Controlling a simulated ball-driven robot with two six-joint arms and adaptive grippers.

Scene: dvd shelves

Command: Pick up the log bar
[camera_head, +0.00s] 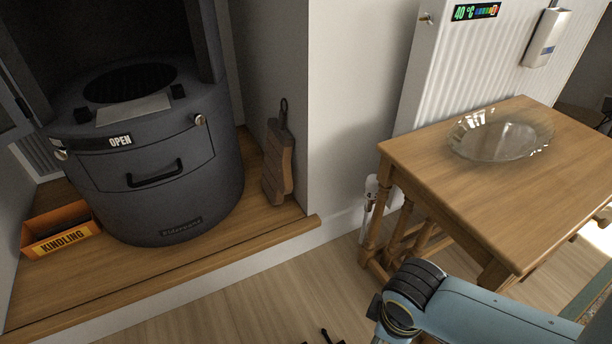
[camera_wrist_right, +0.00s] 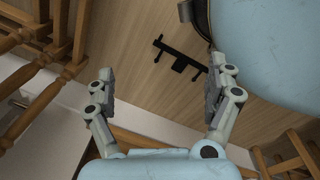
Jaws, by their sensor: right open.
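A black bar with short prongs, which looks like the log bar (camera_wrist_right: 180,57), lies on the wooden floor in the right wrist view. Small dark tips at the bottom edge of the head view (camera_head: 328,338) look like part of it. My right gripper (camera_wrist_right: 161,85) is open and empty, with its fingers spread wide. The bar shows beyond and between the fingers, nearer the right finger, and is not held. My right arm (camera_head: 470,305) enters the head view from the lower right. My left gripper is not in view.
A wooden side table (camera_head: 450,190) with a glass dish (camera_head: 500,135) stands at right before a radiator (camera_head: 480,60). A raised wooden hearth (camera_head: 160,275) carries a dark stove (camera_head: 150,165), an orange kindling box (camera_head: 62,230) and a wooden board (camera_head: 278,160).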

